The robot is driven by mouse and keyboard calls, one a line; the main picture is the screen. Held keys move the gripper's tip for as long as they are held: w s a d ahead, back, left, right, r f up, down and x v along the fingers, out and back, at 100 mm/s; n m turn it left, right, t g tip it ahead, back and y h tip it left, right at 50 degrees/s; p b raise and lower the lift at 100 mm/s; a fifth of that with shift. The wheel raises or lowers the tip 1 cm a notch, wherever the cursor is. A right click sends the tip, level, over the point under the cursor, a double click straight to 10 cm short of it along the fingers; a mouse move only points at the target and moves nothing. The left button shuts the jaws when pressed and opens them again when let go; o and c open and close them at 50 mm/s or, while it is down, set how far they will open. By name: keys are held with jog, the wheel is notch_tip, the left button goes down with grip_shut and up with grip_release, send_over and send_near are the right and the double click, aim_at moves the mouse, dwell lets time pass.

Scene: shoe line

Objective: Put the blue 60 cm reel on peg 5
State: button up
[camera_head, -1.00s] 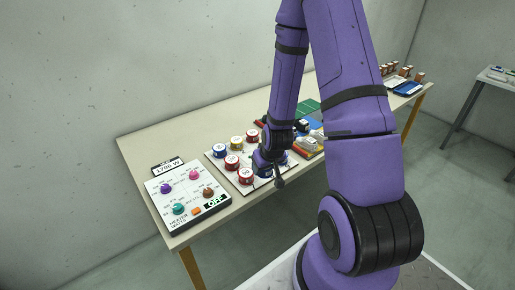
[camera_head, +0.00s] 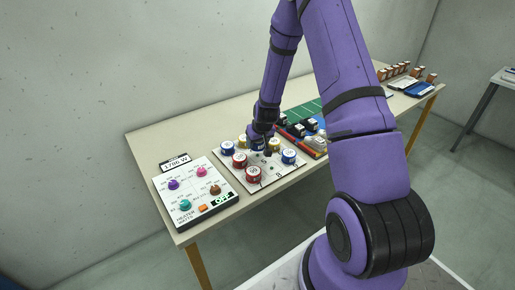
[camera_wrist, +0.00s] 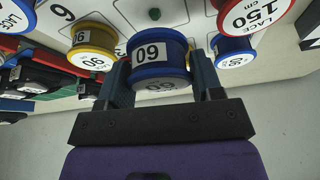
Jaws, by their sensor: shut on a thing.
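My gripper (camera_wrist: 161,66) is shut on a blue reel (camera_wrist: 158,48) in the wrist view. Its white label reads 60, upside down in this picture. In the head view my gripper (camera_head: 261,143) is over the back part of the white peg board (camera_head: 276,178), and the held reel is mostly hidden there. A bare green peg (camera_wrist: 155,14) shows just beyond the held reel in the wrist view. I cannot tell which peg is number 5, nor whether the reel touches the board.
Yellow reels (camera_wrist: 92,42), a red 150 cm reel (camera_wrist: 254,12) and another blue reel (camera_wrist: 234,48) stand close around the held one. A heater panel (camera_head: 194,192) lies left of the board.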

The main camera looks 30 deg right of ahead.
aim_at(257, 154)
jog(key=shift+w+f, duration=0.1)
jog(key=shift+f, duration=1.7)
jog(key=shift+f, duration=0.15)
jog(key=shift+f, duration=0.3)
jog(key=o, duration=0.7)
jog(key=shift+c, duration=0.2)
